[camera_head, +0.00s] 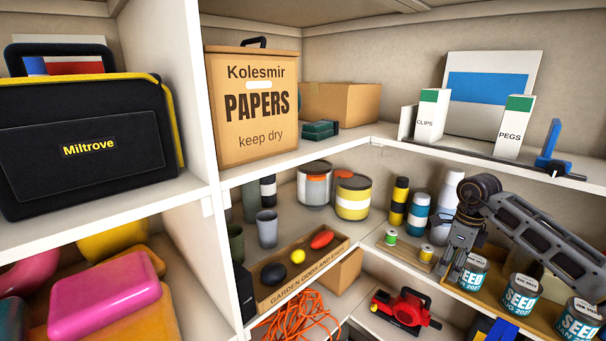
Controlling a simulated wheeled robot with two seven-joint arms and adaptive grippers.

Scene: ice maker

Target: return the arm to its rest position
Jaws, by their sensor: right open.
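My right arm (545,235) reaches in from the right edge, in front of the middle shelf of the corner unit. My right gripper (453,268) hangs downward from its wrist. It is open, and I see nothing held in it. It overlaps the left side of the leftmost white-and-teal SEED tin (471,271) in the picture; I cannot tell whether they touch. My left gripper is not in view.
SEED tins (519,297) stand in a row below the forearm. White bottles (444,205) stand behind the gripper. The upper shelf edge (480,158) runs above the arm, with CLIPS and PEGS boxes (514,127). A shallow garden box (300,273) sits left; a red tool (405,311) lies below.

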